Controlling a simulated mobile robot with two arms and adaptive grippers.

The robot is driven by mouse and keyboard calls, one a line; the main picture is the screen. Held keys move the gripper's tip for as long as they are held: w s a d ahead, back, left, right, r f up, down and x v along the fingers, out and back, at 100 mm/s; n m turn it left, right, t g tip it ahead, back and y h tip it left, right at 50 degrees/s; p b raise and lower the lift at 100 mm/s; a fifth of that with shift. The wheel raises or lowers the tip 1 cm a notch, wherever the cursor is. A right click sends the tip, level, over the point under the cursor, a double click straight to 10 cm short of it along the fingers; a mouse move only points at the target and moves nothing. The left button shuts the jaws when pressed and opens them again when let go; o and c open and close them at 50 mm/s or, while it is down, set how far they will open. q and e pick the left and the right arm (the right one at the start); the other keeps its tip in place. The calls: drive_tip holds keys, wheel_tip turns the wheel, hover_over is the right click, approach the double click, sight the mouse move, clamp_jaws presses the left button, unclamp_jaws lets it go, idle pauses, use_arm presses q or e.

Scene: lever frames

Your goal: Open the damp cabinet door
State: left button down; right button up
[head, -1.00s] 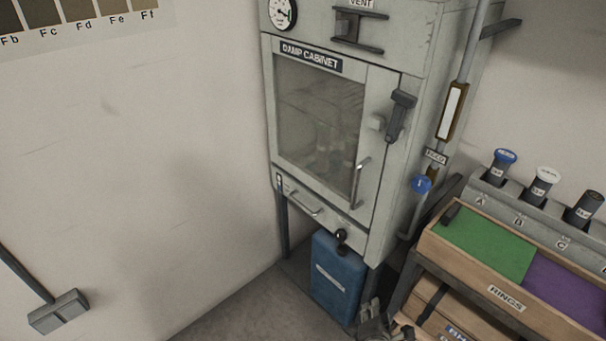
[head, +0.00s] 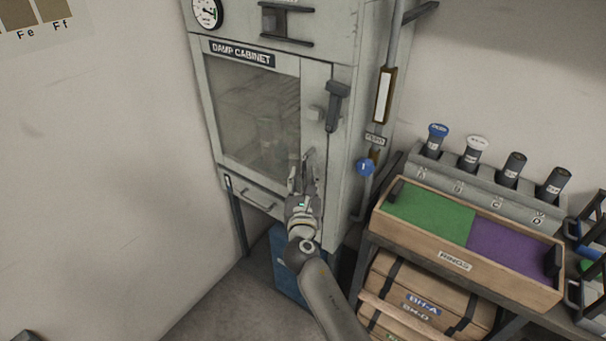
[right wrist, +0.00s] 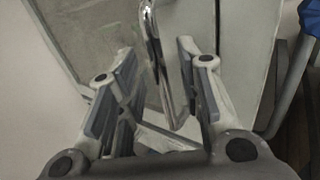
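The damp cabinet (head: 343,165) stands against the back wall, with its windowed door (head: 312,82) closed. A dark latch lever (head: 334,106) hangs upright at the door's right edge. My right gripper (head: 303,165) is at the door's lower right, in front of the handle, and hides most of it in the head view. In the right wrist view the shiny door handle (right wrist: 153,45) runs between the two spread fingers of my right gripper (right wrist: 157,58). The fingers are open, with a gap on both sides of the handle. My left gripper is out of view.
A drawer (head: 258,197) sits below the door, above a blue container (head: 287,270). A pipe (head: 391,50) with a blue knob (head: 365,167) runs along the cabinet's right side. A wooden rings tray (head: 415,235) and several dark cylinders stand at right.

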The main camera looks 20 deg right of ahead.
drive_tip(key=shift+x, duration=1.2)
clamp_jaws()
